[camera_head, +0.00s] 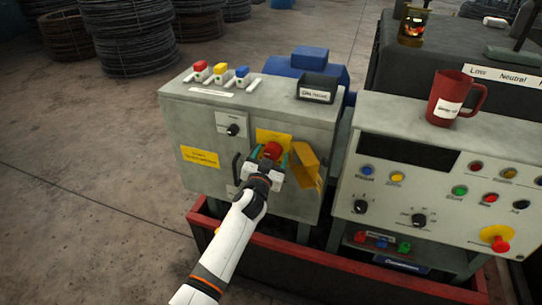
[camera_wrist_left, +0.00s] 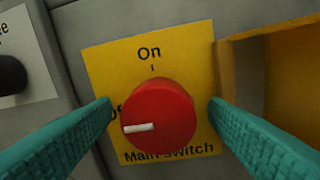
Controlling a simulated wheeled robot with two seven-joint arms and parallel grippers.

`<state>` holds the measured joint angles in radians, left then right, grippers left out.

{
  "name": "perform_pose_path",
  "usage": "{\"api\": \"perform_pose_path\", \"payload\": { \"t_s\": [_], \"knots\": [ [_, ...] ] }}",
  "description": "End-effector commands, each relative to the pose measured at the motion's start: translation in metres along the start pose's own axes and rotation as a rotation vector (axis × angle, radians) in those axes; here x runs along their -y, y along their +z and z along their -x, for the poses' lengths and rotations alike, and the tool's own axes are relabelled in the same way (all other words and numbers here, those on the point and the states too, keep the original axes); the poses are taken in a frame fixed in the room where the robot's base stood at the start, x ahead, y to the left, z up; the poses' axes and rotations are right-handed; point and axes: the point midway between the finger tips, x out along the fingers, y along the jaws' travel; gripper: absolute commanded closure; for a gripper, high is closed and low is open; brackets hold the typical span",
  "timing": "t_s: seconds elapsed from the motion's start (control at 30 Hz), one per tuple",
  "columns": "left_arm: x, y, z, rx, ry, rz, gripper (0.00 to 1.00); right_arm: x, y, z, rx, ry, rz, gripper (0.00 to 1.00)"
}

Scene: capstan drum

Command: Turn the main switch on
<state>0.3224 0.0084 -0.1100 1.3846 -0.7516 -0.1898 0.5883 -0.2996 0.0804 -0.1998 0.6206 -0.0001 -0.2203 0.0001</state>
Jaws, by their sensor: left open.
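The main switch (camera_wrist_left: 158,116) is a round red knob on a yellow plate (camera_wrist_left: 185,50) marked "On" at the top and "Main switch" below. Its white pointer line points left, toward a label partly hidden by the knob and a finger. In the head view the red knob (camera_head: 272,151) sits on the front of the grey cabinet (camera_head: 190,135). My left gripper (camera_head: 268,160) is in front of it, open. In the left wrist view its teal fingers (camera_wrist_left: 160,125) stand on either side of the knob, with no clear contact showing. My right gripper is not in view.
An open yellow flap (camera_head: 306,165) stands out just right of the switch. A black selector knob (camera_head: 233,129) is at upper left on the cabinet. A control panel (camera_head: 400,150) with buttons and a red mug (camera_head: 455,98) are to the right. A red tray edge (camera_head: 300,252) runs below.

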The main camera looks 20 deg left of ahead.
Motion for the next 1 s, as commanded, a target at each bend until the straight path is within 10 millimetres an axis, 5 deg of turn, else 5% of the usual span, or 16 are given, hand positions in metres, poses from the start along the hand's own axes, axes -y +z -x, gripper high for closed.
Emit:
{"api": "perform_pose_path", "payload": {
  "t_s": [0.27, 0.53, 1.0],
  "knots": [
    [0.0, 0.0001, -0.001, 0.0, 0.0, 0.001, 0.33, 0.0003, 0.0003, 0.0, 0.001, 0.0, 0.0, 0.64],
    [0.0001, 0.0, -0.0008, 0.0, 0.0, 0.001, 0.76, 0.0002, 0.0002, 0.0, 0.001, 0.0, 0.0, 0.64],
    [0.0008, -0.002, -0.0008, 0.008, 0.001, -0.124, 0.76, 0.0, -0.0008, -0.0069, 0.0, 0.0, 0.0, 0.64]
  ]
}}
